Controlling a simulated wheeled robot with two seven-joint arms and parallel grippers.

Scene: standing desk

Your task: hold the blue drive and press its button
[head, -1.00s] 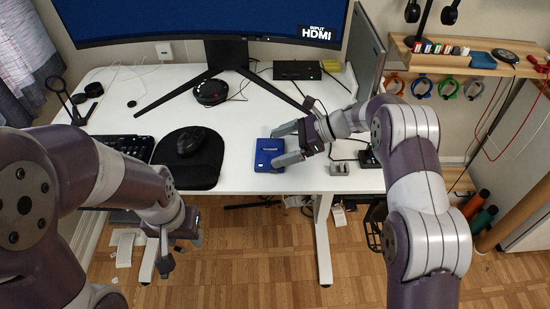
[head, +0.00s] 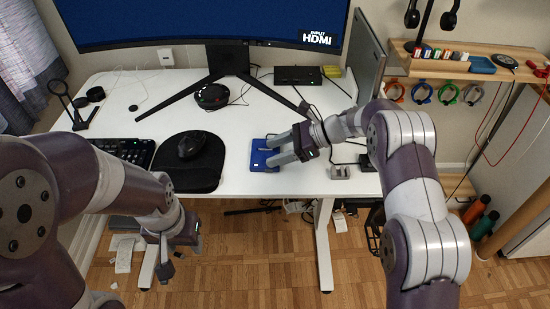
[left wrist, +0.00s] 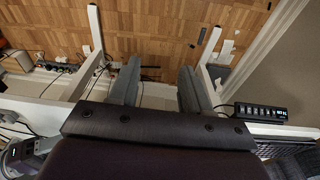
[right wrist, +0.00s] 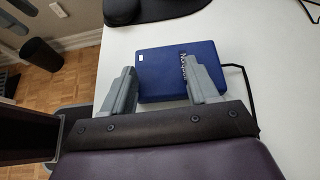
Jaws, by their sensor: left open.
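The blue drive (head: 262,155) lies flat near the front edge of the desk, right of the mouse pad. It also shows in the right wrist view (right wrist: 160,70), with a dark cable end at its right. My left gripper (head: 157,270) is open and empty, low in front of the desk.
A mouse (head: 191,146) sits on a black pad (head: 203,180) left of the drive, with a keyboard (head: 125,150) beyond. A small grey block (head: 340,172) lies to the right. The monitor stand (head: 228,58) spreads behind.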

